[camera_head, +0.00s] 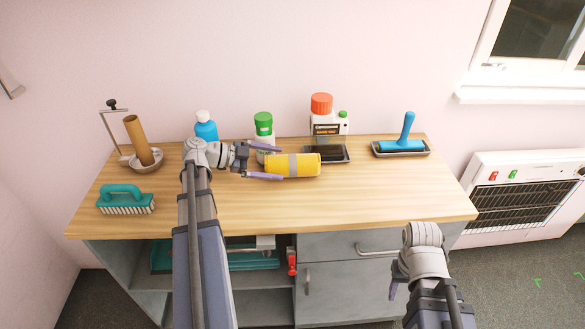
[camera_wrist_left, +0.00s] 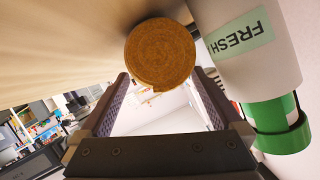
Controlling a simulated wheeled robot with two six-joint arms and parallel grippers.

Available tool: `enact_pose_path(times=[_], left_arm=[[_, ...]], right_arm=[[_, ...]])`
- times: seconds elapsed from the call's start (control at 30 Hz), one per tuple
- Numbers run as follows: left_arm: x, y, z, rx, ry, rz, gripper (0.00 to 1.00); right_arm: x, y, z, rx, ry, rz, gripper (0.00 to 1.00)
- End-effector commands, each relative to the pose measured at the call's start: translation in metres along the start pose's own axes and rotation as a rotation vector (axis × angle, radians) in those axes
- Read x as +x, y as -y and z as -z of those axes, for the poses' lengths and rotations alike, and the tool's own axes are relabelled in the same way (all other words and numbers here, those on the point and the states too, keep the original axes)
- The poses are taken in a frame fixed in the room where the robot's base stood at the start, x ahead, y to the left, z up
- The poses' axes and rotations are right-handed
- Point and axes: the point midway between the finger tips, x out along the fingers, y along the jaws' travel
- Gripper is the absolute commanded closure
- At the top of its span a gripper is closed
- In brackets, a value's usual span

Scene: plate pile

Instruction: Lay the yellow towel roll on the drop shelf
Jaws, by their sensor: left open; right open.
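The yellow towel roll (camera_head: 293,165) lies on its side on the wooden worktop, with a grey band around its middle. Its round end faces the camera in the left wrist view (camera_wrist_left: 160,54). My left gripper (camera_head: 265,162) is open at the roll's left end, one finger on the far side and one on the near side. The fingers also show in the left wrist view (camera_wrist_left: 163,80), apart; contact with the roll cannot be told. My right gripper (camera_head: 394,291) is open and empty, low in front of the cabinet, partly hidden by its wrist. I cannot tell which surface is the drop shelf.
A green-capped bottle (camera_head: 264,125) stands close behind my left gripper. A blue bottle (camera_head: 206,130), red-capped jug (camera_head: 322,105), black tray (camera_head: 326,153), blue roller (camera_head: 403,143), teal brush (camera_head: 126,201) and tube in a bowl (camera_head: 137,139) surround it. The worktop's front (camera_head: 350,206) is clear.

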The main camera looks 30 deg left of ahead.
Motion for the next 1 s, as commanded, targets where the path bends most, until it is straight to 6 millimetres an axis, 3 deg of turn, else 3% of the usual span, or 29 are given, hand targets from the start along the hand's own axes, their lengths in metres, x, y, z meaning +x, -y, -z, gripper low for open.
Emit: enact_pose_path(times=[0.17,0.5,0.73,1.0], left_arm=[[0.006,0.0,-0.002,-0.001,0.0,0.0,0.0],[0.05,0.002,-0.004,0.0,0.0,-0.001,0.0],[0.052,0.003,-0.003,-0.001,0.0,0.0,0.0],[0.051,0.003,-0.003,-0.001,0.0,0.0,0.29]], right_arm=[[0.003,0.0,0.0,0.0,0.0,0.0,0.5],[0.021,0.002,0.001,0.0,0.0,0.0,0.5],[0.02,0.002,0.001,0.0,0.0,0.0,0.5],[0.02,0.002,0.001,0.0,0.0,0.0,0.5]])
